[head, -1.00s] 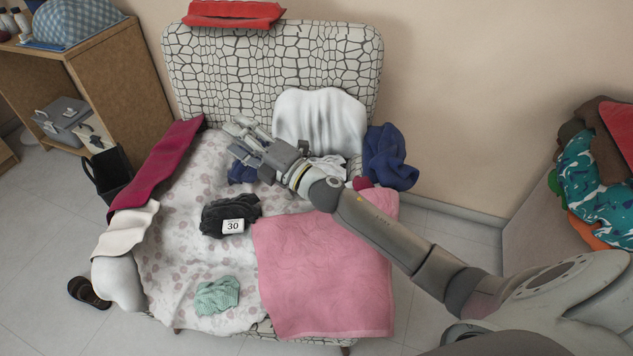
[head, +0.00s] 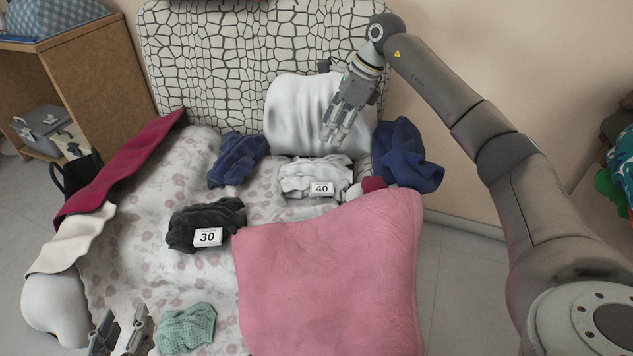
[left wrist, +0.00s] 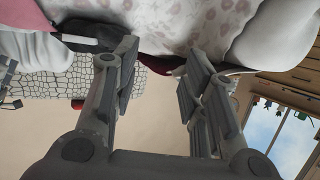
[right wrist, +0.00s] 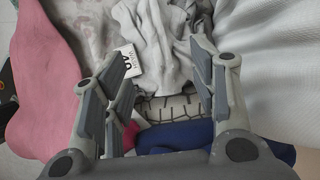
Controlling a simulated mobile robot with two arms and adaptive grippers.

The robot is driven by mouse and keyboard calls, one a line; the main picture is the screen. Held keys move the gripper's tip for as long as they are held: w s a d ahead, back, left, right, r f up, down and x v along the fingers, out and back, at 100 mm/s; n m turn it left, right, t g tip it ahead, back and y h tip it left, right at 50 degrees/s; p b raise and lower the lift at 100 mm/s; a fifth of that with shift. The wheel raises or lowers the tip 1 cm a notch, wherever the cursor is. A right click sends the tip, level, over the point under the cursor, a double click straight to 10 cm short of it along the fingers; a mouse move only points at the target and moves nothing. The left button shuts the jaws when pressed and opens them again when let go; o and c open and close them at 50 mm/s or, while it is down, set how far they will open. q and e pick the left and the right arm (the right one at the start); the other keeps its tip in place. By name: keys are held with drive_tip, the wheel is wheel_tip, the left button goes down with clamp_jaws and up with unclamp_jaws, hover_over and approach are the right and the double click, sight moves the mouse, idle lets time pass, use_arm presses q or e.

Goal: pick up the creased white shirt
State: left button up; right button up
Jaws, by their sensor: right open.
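My right gripper (head: 336,138) is open and empty, above and behind the shirt in the head view. In the right wrist view, the shirt (right wrist: 166,60) and its tag (right wrist: 129,61) show between the spread fingers (right wrist: 158,62), apart from them as far as I can tell. My left gripper (head: 121,332) is at the lower left edge of the head view. It is open and empty in the left wrist view (left wrist: 160,62).
A dark garment with tag 30 (head: 188,228), blue cloths (head: 238,158) (head: 408,155), a pink blanket (head: 330,270) and a green cloth (head: 186,328) lie around. The white cushion-like piece (head: 290,110) leans against the sofa back (head: 210,50). Patterned seat cover shows between piles.

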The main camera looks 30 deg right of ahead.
drive_tip(key=b, duration=0.1)
hover_over(316, 163)
drive_tip(key=s+d, duration=0.1)
drive_tip(key=d, duration=0.2)
drive_tip(key=f, duration=0.4)
drive_tip(key=shift+a+f, duration=0.2)
drive_tip(key=shift+a, duration=0.05)
drive_tip(key=shift+w+a+f+b, duration=0.1)
drive_tip(key=shift+a+f+b, duration=0.2)
drive_tip(key=shift+f, duration=0.3)
drive_tip(key=x, duration=0.2)
drive_tip(key=b+x, duration=0.1)
drive_tip(key=x, duration=0.1)
drive_tip(key=shift+s+f+b, duration=0.1)
drive_tip(key=shift+s+b, duration=0.15)
drive_tip(key=shift+b, duration=0.05)
drive_tip(key=shift+w+f, duration=0.1)
drive_tip(key=shift+f, duration=0.15)
use_arm(q)
wheel_tip(316, 163, up, 15)
drive_tip(key=d+t+h, duration=0.2)
drive_tip(key=t+h, duration=0.1)
drive_tip(key=t, duration=0.6)
drive_tip(key=shift+s, duration=0.15)
drive_tip(key=shift+f, duration=0.1)
use_arm(e)
drive_tip(key=shift+c, duration=0.2)
drive_tip(key=shift+r, duration=0.1)
clamp_jaws()
